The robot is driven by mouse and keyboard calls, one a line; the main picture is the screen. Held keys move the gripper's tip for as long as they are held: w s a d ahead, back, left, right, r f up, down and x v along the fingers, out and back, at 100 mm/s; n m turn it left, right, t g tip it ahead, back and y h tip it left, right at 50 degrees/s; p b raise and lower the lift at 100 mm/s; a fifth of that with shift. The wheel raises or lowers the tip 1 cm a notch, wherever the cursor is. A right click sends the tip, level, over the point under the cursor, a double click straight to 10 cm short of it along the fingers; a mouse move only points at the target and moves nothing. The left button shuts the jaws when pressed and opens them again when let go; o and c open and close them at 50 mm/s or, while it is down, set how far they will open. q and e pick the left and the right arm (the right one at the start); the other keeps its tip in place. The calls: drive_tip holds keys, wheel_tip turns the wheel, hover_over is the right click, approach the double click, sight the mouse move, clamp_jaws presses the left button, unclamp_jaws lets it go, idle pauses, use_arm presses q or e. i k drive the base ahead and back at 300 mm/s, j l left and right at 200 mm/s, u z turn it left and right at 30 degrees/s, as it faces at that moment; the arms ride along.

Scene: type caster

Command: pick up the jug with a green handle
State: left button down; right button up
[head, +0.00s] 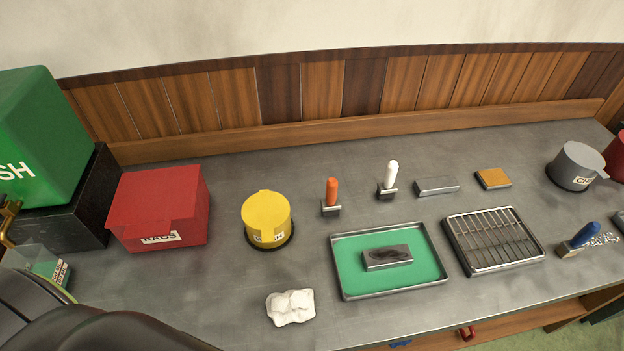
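No jug with a clearly visible green handle shows in the head view. A clear container (38,262) with a green-and-white label stands at the far left, below a brass tap. Dark parts of my own arm cover its lower part, and a thin green curved edge shows beside them. I cannot tell whether this container is the jug. Neither of my grippers is in view.
A green tank (40,135) stands on a black block at left. A red box (160,210), a yellow pot (267,218), a white cloth (290,307), a green-lined tray (345,265), a rack (492,240) and a grey pot (575,168) stand on the grey worktop (225,300).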

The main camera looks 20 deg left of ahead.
sight(30, 256)
drive_tip(key=l+u, duration=0.1)
drive_tip(key=u, duration=0.4)
drive_tip(key=k+u, duration=0.1)
drive_tip(key=u, duration=0.4)
drive_tip(key=l+u, duration=0.1)
drive_tip(key=u, duration=0.35)
drive_tip(key=k+u, duration=0.1)
drive_tip(key=u, duration=0.4)
drive_tip(key=k+u, duration=0.1)
drive_tip(key=u, duration=0.4)
